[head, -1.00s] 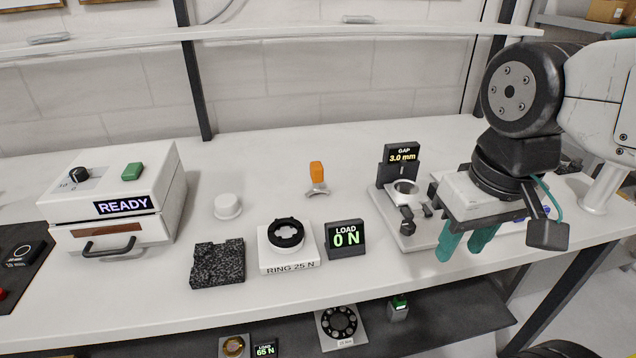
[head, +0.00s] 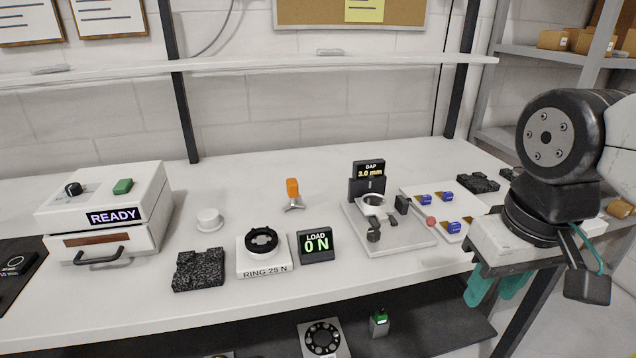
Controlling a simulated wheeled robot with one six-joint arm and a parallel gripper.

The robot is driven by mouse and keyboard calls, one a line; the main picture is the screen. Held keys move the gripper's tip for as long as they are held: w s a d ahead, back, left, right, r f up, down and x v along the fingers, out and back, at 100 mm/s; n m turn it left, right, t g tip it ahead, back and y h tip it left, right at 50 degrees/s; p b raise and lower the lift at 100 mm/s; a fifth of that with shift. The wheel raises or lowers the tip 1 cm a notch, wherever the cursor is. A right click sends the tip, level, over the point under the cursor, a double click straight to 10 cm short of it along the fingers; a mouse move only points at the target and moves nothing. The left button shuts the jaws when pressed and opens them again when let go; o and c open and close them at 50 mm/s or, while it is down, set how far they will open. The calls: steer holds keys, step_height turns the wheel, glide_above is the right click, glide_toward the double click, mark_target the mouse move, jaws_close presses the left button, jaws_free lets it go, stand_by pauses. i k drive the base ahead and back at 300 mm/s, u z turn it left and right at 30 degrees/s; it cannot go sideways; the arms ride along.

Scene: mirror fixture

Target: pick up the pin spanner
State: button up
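The tool I take to be the pin spanner (head: 293,190) has an orange handle and a grey metal forked foot. It stands upright on the white bench, behind the ring stand and load display. My gripper (head: 491,296) has teal fingers pointing down and sits at the right, in front of the bench's right part. The fingers are apart with nothing seen between them. It is well to the right of the orange tool and not touching it.
Bench behind the tool is clear.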

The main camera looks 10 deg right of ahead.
mark_target(292, 185)
steer(key=i, duration=0.95)
steer(key=u, duration=0.55)
